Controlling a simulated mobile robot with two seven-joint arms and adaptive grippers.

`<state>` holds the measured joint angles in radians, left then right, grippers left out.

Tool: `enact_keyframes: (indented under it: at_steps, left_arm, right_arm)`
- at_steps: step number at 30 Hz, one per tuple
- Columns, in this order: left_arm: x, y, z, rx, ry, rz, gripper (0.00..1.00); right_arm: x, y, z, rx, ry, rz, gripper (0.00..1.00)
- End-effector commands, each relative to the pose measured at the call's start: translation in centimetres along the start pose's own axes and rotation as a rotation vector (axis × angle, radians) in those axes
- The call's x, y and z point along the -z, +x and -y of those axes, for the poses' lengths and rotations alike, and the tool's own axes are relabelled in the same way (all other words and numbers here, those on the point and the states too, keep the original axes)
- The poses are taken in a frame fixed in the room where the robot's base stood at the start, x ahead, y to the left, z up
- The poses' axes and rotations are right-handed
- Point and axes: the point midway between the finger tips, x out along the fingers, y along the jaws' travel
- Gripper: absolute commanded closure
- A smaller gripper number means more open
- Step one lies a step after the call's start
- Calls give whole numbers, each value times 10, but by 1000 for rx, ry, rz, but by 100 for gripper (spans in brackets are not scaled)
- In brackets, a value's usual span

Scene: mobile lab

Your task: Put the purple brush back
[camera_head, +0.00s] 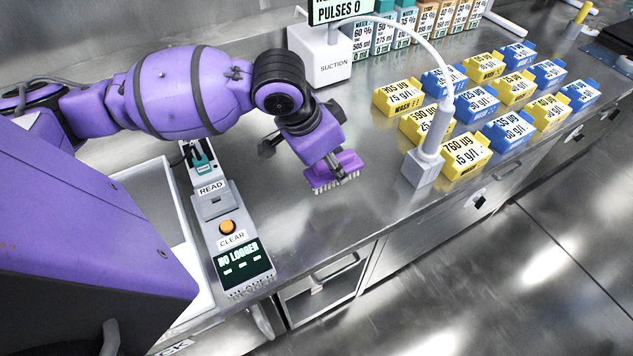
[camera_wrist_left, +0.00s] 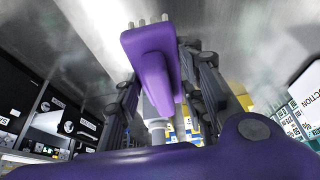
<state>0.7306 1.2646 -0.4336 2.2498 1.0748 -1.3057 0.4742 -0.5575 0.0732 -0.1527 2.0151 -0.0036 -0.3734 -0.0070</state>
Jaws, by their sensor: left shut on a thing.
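The purple brush (camera_head: 338,173) has a flat purple block with pale bristles pointing down. My left gripper (camera_head: 333,160) is shut on it and holds it over the steel counter, between the reader device and the suction wand. I cannot tell how far the bristles are above the counter. In the left wrist view the purple brush (camera_wrist_left: 152,62) sits between the two dark fingers of my left gripper (camera_wrist_left: 165,95), with a few bristle tips showing at its far end. My right gripper is not in view.
A reader device (camera_head: 227,230) with an orange button stands to the left, beside a white tray (camera_head: 150,185). A suction wand in a holder (camera_head: 425,165) stands to the right, before several yellow and blue boxes (camera_head: 465,155). The suction unit (camera_head: 320,55) is behind. Bare counter (camera_head: 290,215) lies around the brush.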

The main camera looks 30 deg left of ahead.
Motion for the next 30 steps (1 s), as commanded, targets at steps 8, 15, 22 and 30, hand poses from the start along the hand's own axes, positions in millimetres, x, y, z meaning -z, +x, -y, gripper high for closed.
enact_keyframes:
  at_steps: [8,15,22,30]
  left_arm:
    - [-31,22,16,0,-1,0,84]
    - [-46,42,19,-2,-2,2,84]
    - [-50,54,19,1,1,-2,84]
    - [-51,57,19,1,0,-1,62]
  right_arm:
    - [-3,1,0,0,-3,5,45]
    - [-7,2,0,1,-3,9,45]
    - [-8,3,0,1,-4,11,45]
    - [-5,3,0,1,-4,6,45]
